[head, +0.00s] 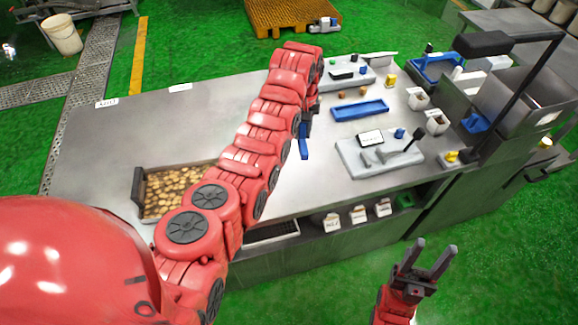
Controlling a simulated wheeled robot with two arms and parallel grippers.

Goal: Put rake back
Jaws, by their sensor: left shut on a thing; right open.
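My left arm reaches across the table, and my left gripper (308,124) is mostly hidden behind it. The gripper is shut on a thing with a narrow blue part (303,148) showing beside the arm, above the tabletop. I take this to be the rake; its full shape is hidden. My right gripper (433,252) is open and empty, with two dark fingers pointing up, off the front side of the table.
On the metal table (230,110) stand a dark tray of brown pieces (165,188), a blue tray (360,110), a grey platform with small tools (352,157) and white containers (437,122). A dark-armed machine (510,90) stands at right. The table's left part is clear.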

